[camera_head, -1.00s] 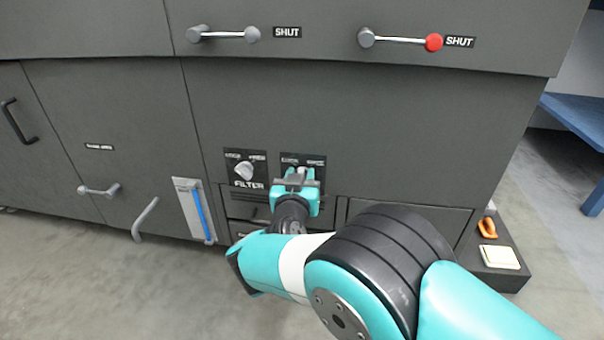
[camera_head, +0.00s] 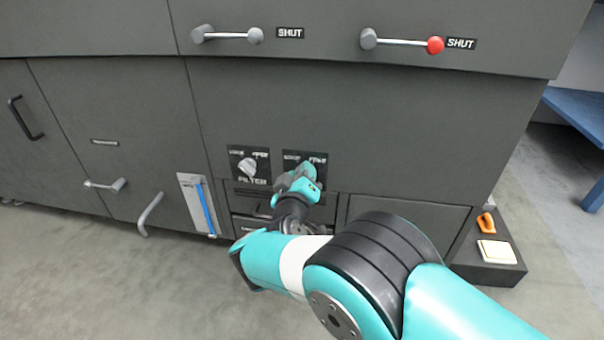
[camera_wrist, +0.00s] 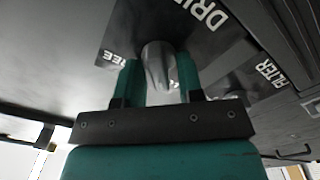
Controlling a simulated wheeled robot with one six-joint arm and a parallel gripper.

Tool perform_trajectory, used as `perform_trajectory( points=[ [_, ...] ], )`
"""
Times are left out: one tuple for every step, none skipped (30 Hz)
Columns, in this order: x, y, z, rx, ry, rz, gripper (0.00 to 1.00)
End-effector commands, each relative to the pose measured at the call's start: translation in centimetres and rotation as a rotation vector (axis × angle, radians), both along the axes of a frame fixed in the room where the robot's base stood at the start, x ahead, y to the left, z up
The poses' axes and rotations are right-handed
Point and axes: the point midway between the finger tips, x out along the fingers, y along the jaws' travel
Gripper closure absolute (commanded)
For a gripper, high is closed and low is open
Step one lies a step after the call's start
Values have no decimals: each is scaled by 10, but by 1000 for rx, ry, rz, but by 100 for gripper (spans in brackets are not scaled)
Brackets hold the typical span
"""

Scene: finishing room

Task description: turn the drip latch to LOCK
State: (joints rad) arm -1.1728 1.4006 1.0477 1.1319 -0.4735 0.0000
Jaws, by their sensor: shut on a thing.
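The drip latch is a pale grey knob (camera_wrist: 157,62) on a small dark label plate (camera_wrist: 118,38) with white lettering, partly legible as "DRI" and "REE". In the wrist view it sits between the two teal fingers of my gripper (camera_wrist: 160,76), which is shut on it. In the head view my gripper (camera_head: 303,174) is rolled over at the right-hand plate (camera_head: 292,156) and hides the knob and most of the lettering. I cannot read which word the knob points to.
Left of it is the FILTER knob (camera_head: 247,166) on its own plate. A blue-striped gauge (camera_head: 203,205) and a bent grey handle (camera_head: 149,214) stand further left. Two SHUT levers (camera_head: 402,42) are above. A dark box (camera_head: 485,269) with an orange item (camera_head: 487,223) is at right.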

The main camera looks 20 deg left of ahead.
Motion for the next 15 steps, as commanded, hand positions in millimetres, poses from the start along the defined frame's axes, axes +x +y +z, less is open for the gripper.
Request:
perform_trajectory(
  points=[
    [-1, 0, -2, -15, 1, 0, 89],
    [-1, 0, -2, -19, 0, 0, 89],
    [-1, 0, -2, -24, -1, 0, 89],
    [-1, 0, -2, -27, -2, 0, 89],
    [-1, 0, -2, -30, -3, 0, 89],
    [-1, 0, -2, -32, -3, 0, 89],
    [-1, 0, -2, -34, -4, 0, 89],
    [-1, 0, -2, -35, -4, 0, 89],
    [-1, 0, -3, -35, -4, 0, 89],
    [-1, 0, -3, -35, -4, 0, 89],
    [-1, 0, -3, -35, -4, 0, 89],
    [-1, 0, -3, -35, -4, 0, 89],
    [-1, 0, -3, -35, -4, 0, 89],
    [-1, 0, -3, -35, -4, 0, 89],
    [-1, 0, -3, -35, -4, 0, 89]
  ],
)
